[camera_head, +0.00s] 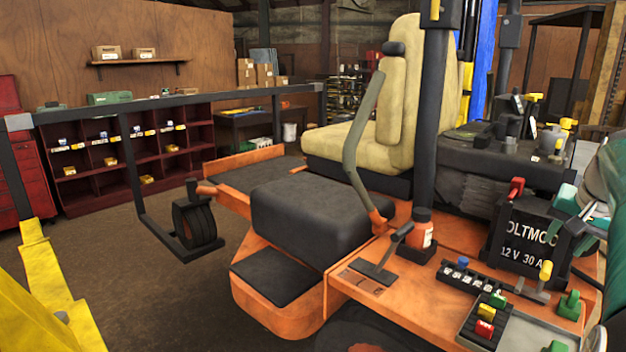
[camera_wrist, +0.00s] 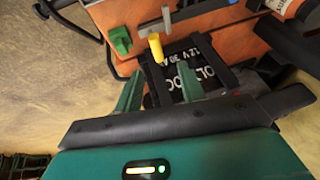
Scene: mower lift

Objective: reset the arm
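My gripper (camera_wrist: 160,86) is open in the wrist view, its two green fingers apart with nothing held between them. Beyond the fingers is a black battery (camera_wrist: 185,62) lettered 12 V 30 A. In the head view the battery (camera_head: 527,242) stands on the orange mower deck at the right. My gripper (camera_head: 567,214) shows at the right edge, close to the battery's right side. Whether the fingers touch the battery is hard to tell.
The orange mower (camera_head: 290,318) with a beige seat (camera_head: 350,145) fills the middle and right. A red terminal clamp (camera_head: 516,188) is on the battery's left top. A yellow-handled lever (camera_head: 545,270) and green knob (camera_head: 570,305) are beside it. Open floor (camera_head: 130,270) lies left.

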